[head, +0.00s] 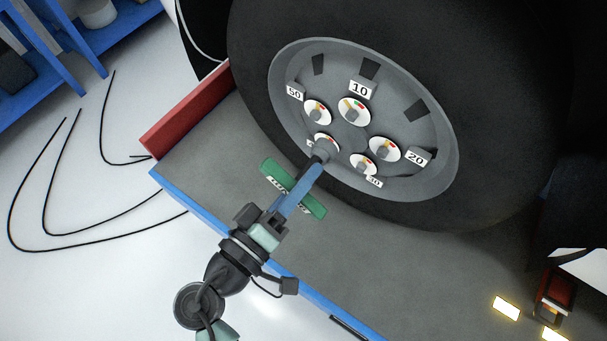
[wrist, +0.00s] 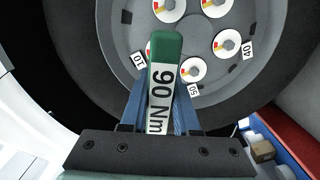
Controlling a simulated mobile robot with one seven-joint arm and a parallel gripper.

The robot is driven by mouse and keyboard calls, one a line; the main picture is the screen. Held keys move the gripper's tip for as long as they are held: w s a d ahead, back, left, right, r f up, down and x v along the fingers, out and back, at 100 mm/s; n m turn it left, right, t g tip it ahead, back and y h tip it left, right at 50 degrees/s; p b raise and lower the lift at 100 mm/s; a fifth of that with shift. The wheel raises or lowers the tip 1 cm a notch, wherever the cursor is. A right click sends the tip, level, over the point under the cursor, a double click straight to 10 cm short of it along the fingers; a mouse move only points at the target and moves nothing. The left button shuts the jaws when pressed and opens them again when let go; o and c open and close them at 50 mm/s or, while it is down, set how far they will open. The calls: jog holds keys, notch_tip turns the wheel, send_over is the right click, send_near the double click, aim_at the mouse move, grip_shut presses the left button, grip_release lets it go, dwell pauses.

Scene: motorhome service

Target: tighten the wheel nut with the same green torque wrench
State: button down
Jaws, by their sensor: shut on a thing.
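The green torque wrench (head: 314,205) is in my gripper (head: 308,181). Its handle lies crosswise to the blue fingers, and a white label reads 90 Nm in the wrist view (wrist: 164,46). A dark socket (head: 321,152) lies over the lower-left wheel nut (head: 326,139) in the head view; I cannot tell whether it is fully seated. That nut's number plate is mostly covered. The wrist view hides the socket behind the handle. The wheel (head: 437,176) carries several nuts, each on a round dial, with plates 10, 20, 30 and 50 readable.
A blue-edged grey platform (head: 400,270) lies under the wheel, with a red board (head: 187,108) at its left end. Black cables (head: 42,233) loop over the pale floor. Blue shelving (head: 55,95) stands upper left. Yellow lights (head: 507,308) glow lower right.

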aim_at(331, 144)
jog(key=shift+b+x, duration=0.35)
jog(key=shift+x, duration=2.6)
jog(key=shift+w+r+b, duration=0.1)
jog(key=shift+b, duration=0.3)
jog(key=shift+x, duration=1.1)
jog(key=shift+m+b, duration=0.5)
jog(key=shift+b, duration=0.35)
jog(key=shift+m+b, duration=1.7)
jog(key=shift+b, duration=0.55)
jog(key=shift+m, duration=0.3)
jog(key=shift+w+m+b, duration=0.1)
jog(key=shift+m+b, duration=0.2)
jog(key=shift+b, duration=0.45)
jog(key=shift+a+m+b, duration=0.1)
jog(key=shift+m+b, duration=1.9)
jog(key=shift+b, duration=0.7)
